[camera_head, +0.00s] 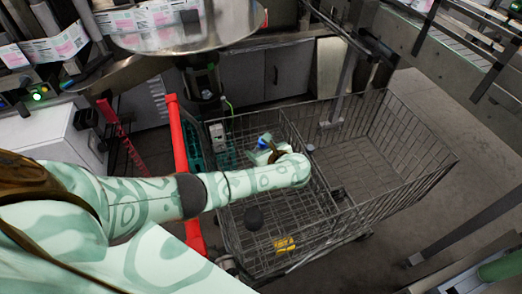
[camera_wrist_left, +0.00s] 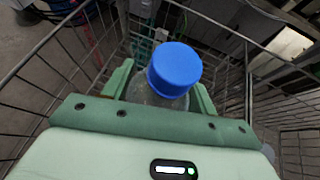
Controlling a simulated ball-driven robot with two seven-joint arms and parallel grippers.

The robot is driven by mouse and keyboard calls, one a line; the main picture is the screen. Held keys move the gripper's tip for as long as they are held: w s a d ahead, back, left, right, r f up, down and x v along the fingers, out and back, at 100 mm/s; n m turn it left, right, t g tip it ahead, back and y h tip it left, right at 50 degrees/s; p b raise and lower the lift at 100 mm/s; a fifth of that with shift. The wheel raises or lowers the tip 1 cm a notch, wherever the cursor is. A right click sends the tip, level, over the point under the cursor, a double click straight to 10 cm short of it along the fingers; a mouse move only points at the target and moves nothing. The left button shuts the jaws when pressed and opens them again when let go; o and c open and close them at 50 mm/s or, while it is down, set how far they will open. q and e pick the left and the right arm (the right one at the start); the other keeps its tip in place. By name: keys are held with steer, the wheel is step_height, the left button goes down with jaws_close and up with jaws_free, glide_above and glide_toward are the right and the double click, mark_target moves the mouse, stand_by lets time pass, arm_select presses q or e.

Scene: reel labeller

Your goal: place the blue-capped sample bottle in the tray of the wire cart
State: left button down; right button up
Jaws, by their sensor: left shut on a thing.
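The sample bottle has a round blue cap (camera_wrist_left: 175,68) and a clear body (camera_wrist_left: 150,97). My left gripper (camera_wrist_left: 160,92) is shut around the bottle's body just below the cap in the left wrist view. In the head view the left gripper (camera_head: 270,151) is over the left section of the wire cart (camera_head: 385,165), and a bit of the blue cap (camera_head: 263,142) shows beside it. The bottle's lower part is hidden, so I cannot tell its height above the wire floor. My right gripper is not in view.
A dark round object (camera_head: 253,217) and a yellow item (camera_head: 285,244) show at the cart's left section. A red handle bar (camera_head: 180,140) runs along its left side. The larger right section looks empty. Metal machine frames (camera_head: 430,50) stand behind and right.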

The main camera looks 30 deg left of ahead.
arm_select(q)
steer(key=shift+c, duration=2.2)
jaws_free()
steer(key=shift+r, duration=0.1)
steer(key=shift+s+d+r, duration=0.1)
steer(key=shift+s+d, duration=0.1)
steer(key=shift+d, duration=0.1)
steer(key=p+v, duration=0.2)
steer(key=v, duration=0.9)
steer(key=shift+p, duration=0.3)
steer(key=shift+d, duration=0.1)
